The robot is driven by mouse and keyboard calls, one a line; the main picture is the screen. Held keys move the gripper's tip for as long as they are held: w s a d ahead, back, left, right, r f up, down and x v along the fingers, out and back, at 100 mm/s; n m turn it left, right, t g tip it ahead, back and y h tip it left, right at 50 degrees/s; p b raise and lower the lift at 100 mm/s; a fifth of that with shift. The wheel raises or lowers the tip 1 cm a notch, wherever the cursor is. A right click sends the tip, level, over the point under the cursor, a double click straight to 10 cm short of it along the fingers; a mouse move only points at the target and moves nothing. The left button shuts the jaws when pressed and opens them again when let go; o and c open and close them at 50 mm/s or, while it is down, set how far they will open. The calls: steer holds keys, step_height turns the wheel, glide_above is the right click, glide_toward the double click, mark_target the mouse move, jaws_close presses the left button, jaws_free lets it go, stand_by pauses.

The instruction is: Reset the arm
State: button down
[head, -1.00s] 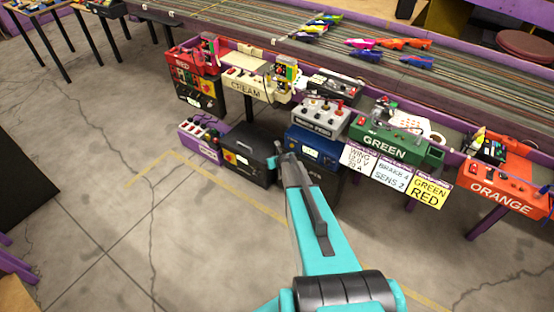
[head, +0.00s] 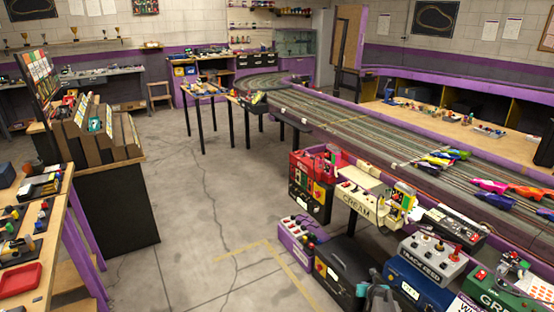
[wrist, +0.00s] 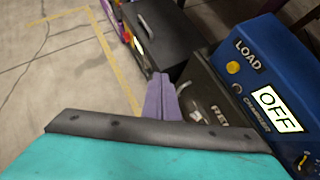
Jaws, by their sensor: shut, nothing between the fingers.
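My gripper (head: 378,296) shows at the bottom edge of the head view, dark grey, in front of the black and blue boxes under the track. Most of my arm is out of this view.
A blue charger box (wrist: 262,80) reading OFF is at right in the wrist view, near a black box (wrist: 160,38). The slot track (head: 345,120) runs along the right. A wooden display stand (head: 100,135) is at left. Open concrete floor (head: 205,200) lies between.

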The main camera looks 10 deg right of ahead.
steer(key=s+a+f+n+g+y, duration=0.1)
steer(key=s+a+f+n, duration=0.15)
steer(key=a, duration=0.75)
steer(key=s+a+f+n+g+y, duration=0.1)
steer(key=s+a+f+n, duration=0.15)
steer(key=a, duration=0.75)
steer(key=s+a+f+n+g+y, duration=0.1)
steer(key=s+a+f+n+g, duration=0.1)
steer(key=s+a+n, duration=0.35)
steer(key=s+a+f+n+g+y, duration=0.1)
steer(key=s+a+f+n+g, duration=0.15)
steer(key=s+a, duration=0.55)
steer(key=s+a+r+n+g, duration=0.15)
steer(key=s+n+g, duration=0.25)
steer(key=s+n, duration=0.95)
steer(key=s+d+r+n+g+h, duration=0.1)
steer(key=s+d+r+n+g, duration=0.1)
steer(key=s+n, duration=0.4)
steer(key=s+d+r+n+g+h, duration=0.1)
steer(key=s+n, duration=0.4)
steer(key=s, duration=0.6)
steer(key=shift+s+d+r+n+g, duration=0.35)
steer(key=shift+d+r+g, duration=0.15)
steer(key=shift+r+g, duration=0.25)
